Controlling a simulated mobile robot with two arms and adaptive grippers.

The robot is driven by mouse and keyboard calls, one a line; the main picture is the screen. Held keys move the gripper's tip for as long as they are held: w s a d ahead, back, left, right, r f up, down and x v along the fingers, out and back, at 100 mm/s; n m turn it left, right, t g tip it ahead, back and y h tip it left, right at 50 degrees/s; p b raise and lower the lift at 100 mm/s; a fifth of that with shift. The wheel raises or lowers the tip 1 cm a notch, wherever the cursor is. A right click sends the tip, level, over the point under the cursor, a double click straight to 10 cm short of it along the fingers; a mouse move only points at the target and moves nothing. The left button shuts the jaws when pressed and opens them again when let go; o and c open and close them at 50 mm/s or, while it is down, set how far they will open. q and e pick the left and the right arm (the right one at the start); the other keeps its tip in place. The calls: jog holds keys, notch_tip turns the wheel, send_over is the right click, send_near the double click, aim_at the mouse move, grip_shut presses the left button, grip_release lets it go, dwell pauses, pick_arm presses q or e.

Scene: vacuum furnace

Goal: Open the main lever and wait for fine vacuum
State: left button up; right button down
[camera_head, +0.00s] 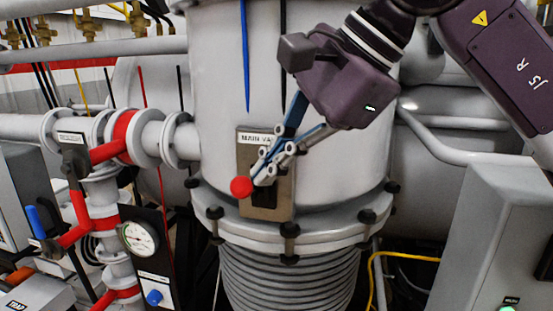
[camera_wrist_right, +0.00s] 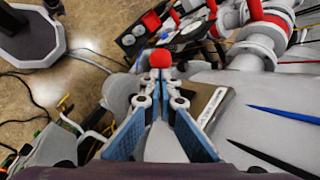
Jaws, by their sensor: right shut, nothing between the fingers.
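The main lever's red ball knob (camera_head: 241,187) stands out to the left from a metal plate (camera_head: 280,208) on the big grey vessel. The plate's label reads "MAIN VA", the rest being covered by my right gripper. The lever's shaft is mostly hidden behind the fingers. My right gripper (camera_head: 262,178) is shut and empty, its fingertips just beside the knob. In the right wrist view the knob (camera_wrist_right: 160,58) sits straight beyond the closed fingertips (camera_wrist_right: 160,80); I cannot tell whether they touch. My left gripper is in neither view.
A round gauge (camera_head: 139,238) on a black panel and red-banded pipes stand to the left. A grey cabinet (camera_head: 470,235) stands at the right. The vessel's bolted flange (camera_head: 330,237) juts out below the plate, above a ribbed bellows (camera_head: 290,280).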

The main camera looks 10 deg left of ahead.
jog(key=shift+w, duration=0.1)
jog(key=s+f+n+t+b, duration=0.2)
jog(key=f+t+b, duration=0.3)
jog(key=b, duration=0.8)
jog(key=shift+s+f, duration=0.75)
jog(key=shift+f, duration=0.2)
dwell(0.3)
jog(key=shift+w, duration=0.1)
